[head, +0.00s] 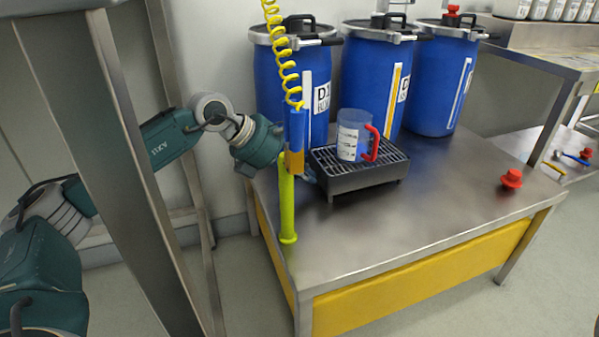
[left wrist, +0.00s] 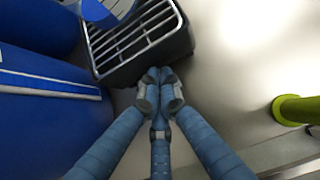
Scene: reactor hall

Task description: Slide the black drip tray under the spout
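The black drip tray (head: 365,181) with its slatted grate sits on the steel table in front of the blue drums. A clear bluish measuring jug (head: 352,128) with a red handle stands on it. My left gripper (head: 311,176) is at the tray's left side, partly hidden behind a hanging tool and a yellow-green post. In the left wrist view its fingertips (left wrist: 160,78) are together and empty, close against the tray's wall (left wrist: 148,66); I cannot tell whether they touch. I cannot clearly make out a spout. My right gripper is out of view.
Blue drums (head: 373,75) stand along the back of the steel table (head: 430,230). A yellow coiled hose (head: 286,60) holds a blue-orange tool (head: 296,140) before my left wrist. The yellow-green post (head: 287,205) is at the table's left edge. A red cap (head: 511,179) lies right; the front is clear.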

